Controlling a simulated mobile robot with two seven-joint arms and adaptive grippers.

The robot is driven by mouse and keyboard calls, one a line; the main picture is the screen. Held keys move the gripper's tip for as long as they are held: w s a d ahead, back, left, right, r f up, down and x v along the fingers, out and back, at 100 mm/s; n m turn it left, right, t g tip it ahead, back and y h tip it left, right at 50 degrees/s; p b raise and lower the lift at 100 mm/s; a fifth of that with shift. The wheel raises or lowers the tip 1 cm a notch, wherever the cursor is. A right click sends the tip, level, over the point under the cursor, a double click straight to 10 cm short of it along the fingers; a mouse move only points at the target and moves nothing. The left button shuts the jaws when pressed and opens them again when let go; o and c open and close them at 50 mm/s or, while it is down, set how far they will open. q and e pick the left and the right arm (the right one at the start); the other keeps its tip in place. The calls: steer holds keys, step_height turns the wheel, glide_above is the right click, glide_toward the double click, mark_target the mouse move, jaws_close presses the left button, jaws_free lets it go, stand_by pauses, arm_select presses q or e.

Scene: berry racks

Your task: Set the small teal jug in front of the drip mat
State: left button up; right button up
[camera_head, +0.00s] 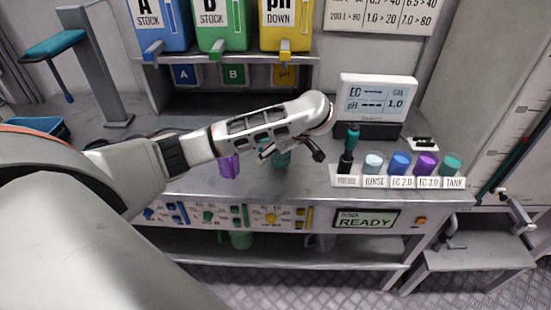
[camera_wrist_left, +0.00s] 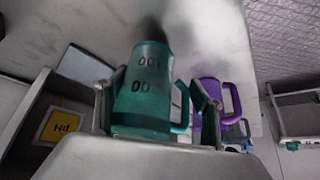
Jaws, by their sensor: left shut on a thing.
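The small teal jug (camera_head: 281,159) is at my left gripper (camera_head: 291,153), above or on the grey bench top, partly hidden by the fingers in the head view. In the left wrist view the teal jug (camera_wrist_left: 143,95) stands between the two fingers of the left gripper (camera_wrist_left: 155,105), its handle to the right and dark marks on its side. The gripper is shut on it. Whether its base touches the bench cannot be told. I cannot pick out the drip mat with certainty; my arm covers part of the bench. My right gripper is not in view.
A purple jug (camera_head: 229,166) stands left of the teal one. Stock containers (camera_head: 222,25) hang behind. A control panel (camera_head: 300,216) runs along the bench's front.

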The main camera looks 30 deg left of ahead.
arm_select(q)
step_height(320, 180, down, 3)
steer(key=shift+r, duration=0.15)
steer(key=o, duration=1.4)
steer(key=shift+v, duration=6.05)
